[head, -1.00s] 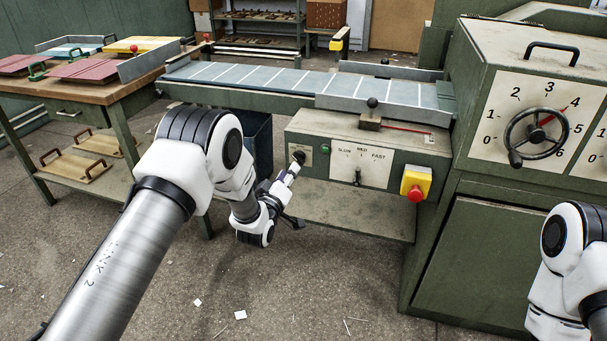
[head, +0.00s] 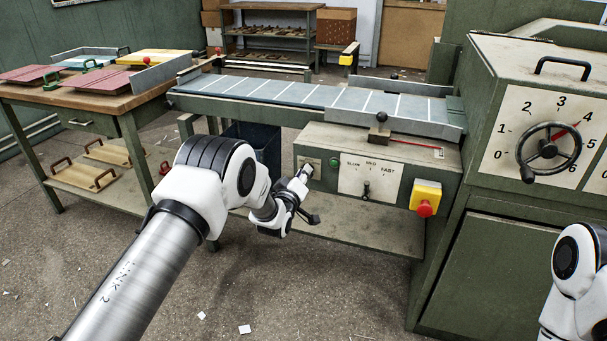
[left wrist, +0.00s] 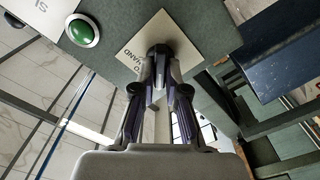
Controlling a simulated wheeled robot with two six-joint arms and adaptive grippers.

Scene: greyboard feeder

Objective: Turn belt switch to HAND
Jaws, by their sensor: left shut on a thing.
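The belt switch (left wrist: 159,49) is a small black knob on a pale plate (left wrist: 133,62) at the left end of the control box; the word HAND shows inverted on the plate in the left wrist view. My left gripper (left wrist: 160,68) is shut on the knob, its fingers on either side of it. In the head view my left gripper (head: 303,177) reaches the box's left front and covers most of the switch. The knob's exact pointing direction is hidden by the fingers. Only part of my right arm shows at lower right; its gripper is out of view.
A green button (left wrist: 82,31) sits beside the switch plate. The speed lever plate (head: 366,181) and red stop button (head: 425,208) are further right on the box. The belt (head: 300,95) runs above. A dark bin (head: 262,140) stands behind my left arm.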

